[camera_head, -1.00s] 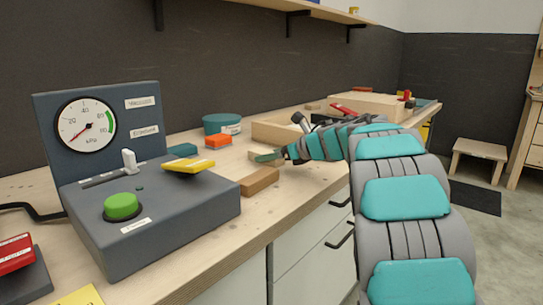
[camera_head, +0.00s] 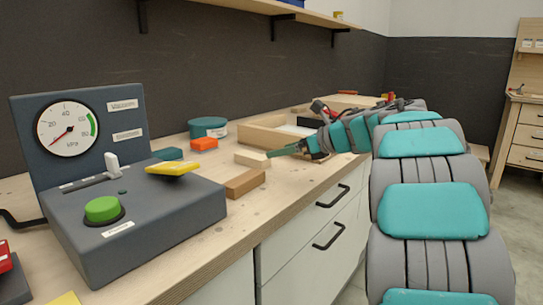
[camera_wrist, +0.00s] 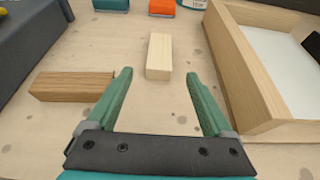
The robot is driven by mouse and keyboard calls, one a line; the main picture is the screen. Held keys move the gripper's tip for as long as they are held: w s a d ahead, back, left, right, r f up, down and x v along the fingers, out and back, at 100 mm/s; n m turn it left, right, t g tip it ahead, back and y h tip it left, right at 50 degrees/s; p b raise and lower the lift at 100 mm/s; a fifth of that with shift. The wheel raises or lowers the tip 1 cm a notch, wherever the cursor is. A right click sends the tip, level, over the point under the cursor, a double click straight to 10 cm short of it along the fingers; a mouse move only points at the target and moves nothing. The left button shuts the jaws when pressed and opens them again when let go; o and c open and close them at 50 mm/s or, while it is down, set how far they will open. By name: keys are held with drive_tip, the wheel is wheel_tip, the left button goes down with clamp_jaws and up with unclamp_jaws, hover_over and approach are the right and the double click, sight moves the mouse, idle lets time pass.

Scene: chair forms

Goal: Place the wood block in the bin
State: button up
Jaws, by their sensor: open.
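A pale wood block (camera_head: 252,159) lies on the workbench; in the wrist view this pale block (camera_wrist: 158,57) lies ahead of and between the fingertips. A darker brown wood block (camera_head: 245,182) lies nearer the bench front; it also shows left of the fingers in the wrist view (camera_wrist: 72,86). My gripper (camera_wrist: 159,76) is open and empty, with its green fingers pointing at the pale block. In the head view my gripper (camera_head: 284,151) is just right of that block. An open wooden box (camera_wrist: 238,62) with a white floor stands to the right; I cannot tell if it is the bin.
A grey console (camera_head: 150,220) with a gauge and green button fills the bench's left. A teal round tub (camera_head: 208,128), an orange block (camera_head: 204,144) and a teal block (camera_head: 167,154) sit behind the wood blocks. Bare bench surrounds the pale block.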

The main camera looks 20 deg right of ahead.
drive_tip(key=shift+v, duration=0.8)
